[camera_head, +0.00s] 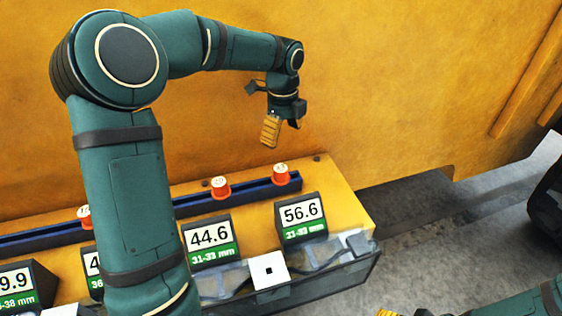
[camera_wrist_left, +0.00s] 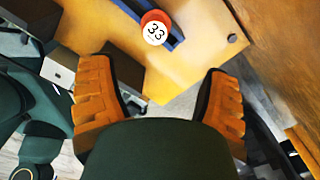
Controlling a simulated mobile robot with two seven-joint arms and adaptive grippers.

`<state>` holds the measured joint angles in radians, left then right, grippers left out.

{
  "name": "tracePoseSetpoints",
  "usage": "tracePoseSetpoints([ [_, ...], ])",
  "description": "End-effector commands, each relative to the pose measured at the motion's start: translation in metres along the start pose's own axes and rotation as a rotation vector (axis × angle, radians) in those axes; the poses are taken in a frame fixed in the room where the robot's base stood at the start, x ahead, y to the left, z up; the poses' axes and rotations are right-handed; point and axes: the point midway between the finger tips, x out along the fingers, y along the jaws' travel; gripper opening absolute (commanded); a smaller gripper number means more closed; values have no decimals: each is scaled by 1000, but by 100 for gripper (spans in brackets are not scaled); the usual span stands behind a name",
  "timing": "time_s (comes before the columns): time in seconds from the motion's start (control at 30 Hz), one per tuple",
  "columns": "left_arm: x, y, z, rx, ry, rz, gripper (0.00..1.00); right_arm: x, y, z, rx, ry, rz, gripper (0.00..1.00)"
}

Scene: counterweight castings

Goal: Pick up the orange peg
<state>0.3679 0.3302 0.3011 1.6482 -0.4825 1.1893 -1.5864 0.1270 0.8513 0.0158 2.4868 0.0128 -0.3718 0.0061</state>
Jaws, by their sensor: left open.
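Three orange pegs with white numbered tops stand in a dark blue rail: a right one (camera_head: 281,175), a middle one (camera_head: 220,187) and a left one (camera_head: 84,215), partly hidden by my left arm. My left gripper (camera_head: 281,132) is open and empty, above and behind the right end of the rail, apart from the pegs. In the left wrist view one orange peg (camera_wrist_left: 155,27) marked 33 lies beyond the spread fingers (camera_wrist_left: 160,88), near the top. Only a bit of my right gripper (camera_head: 388,313) shows at the bottom edge.
The blue rail (camera_head: 250,188) lies on a yellow ledge against an orange wall (camera_head: 400,80). Several readout boxes stand before it, including 44.6 (camera_head: 208,238) and 56.6 (camera_head: 301,216).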

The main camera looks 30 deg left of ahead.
Motion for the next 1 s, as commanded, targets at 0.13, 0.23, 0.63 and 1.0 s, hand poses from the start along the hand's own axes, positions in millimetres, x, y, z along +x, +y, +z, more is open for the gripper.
tracePoseSetpoints([
  [0.13, 11, 1, 0, 1, 1, 4, 77, 2, 1, 1, 0, -2, 0, 67],
  [0.23, 29, 1, 0, 1, 1, 5, 77, 5, 2, 2, 0, -5, 0, 67],
  [0.63, 85, 1, 0, -1, 1, 2, 77, 13, 5, 7, -3, -13, -1, 67],
  [1.0, 119, 8, -1, 0, 2, 3, 77, 20, 8, 10, -5, -20, -2, 67],
])
